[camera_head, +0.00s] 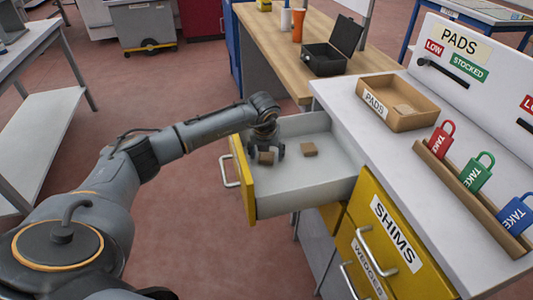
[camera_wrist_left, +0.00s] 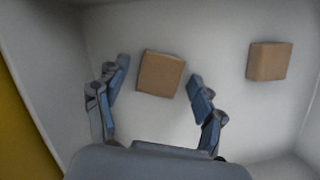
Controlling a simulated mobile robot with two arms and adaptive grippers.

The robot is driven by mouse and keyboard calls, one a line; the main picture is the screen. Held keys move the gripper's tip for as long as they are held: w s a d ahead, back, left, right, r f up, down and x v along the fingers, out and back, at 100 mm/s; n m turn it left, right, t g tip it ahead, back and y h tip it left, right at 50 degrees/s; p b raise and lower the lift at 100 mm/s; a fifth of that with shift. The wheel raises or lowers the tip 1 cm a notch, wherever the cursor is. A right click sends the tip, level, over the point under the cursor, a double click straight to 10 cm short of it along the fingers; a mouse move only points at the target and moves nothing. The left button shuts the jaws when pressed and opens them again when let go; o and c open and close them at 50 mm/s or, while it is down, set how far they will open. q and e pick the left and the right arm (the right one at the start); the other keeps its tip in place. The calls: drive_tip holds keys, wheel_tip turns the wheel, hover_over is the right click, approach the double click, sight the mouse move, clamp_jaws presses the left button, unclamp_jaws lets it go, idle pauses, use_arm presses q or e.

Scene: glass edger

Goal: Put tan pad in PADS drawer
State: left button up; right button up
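A yellow-fronted drawer (camera_head: 328,172) is pulled open from the white cabinet; no label shows on its front from here. Two tan pads lie on its floor: one (camera_head: 266,158) at my left gripper, another (camera_head: 309,149) farther right. My left gripper (camera_head: 268,152) reaches down into the drawer, fingers spread. In the left wrist view the near pad (camera_wrist_left: 161,73) sits between the open fingertips (camera_wrist_left: 158,75), with small gaps at both sides; the other pad (camera_wrist_left: 268,61) lies apart at right. My right gripper is not in view.
A tan open box labelled PADS (camera_head: 420,114) on the white counter holds a tan pad (camera_head: 403,109). A rack (camera_head: 465,190) of red, green and blue padlock tags stands nearby. Closed SHIMS (camera_head: 395,232) and WEDGES drawers are below. A wooden bench (camera_head: 275,35) holds a black case (camera_head: 328,62).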

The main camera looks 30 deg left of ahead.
use_arm(q)
drive_tip(key=shift+r, duration=0.45)
drive_tip(key=v, duration=1.1)
drive_tip(key=shift+s+r+b, duration=0.2)
drive_tip(key=shift+r+b, duration=0.05)
drive_tip(key=shift+b, duration=0.05)
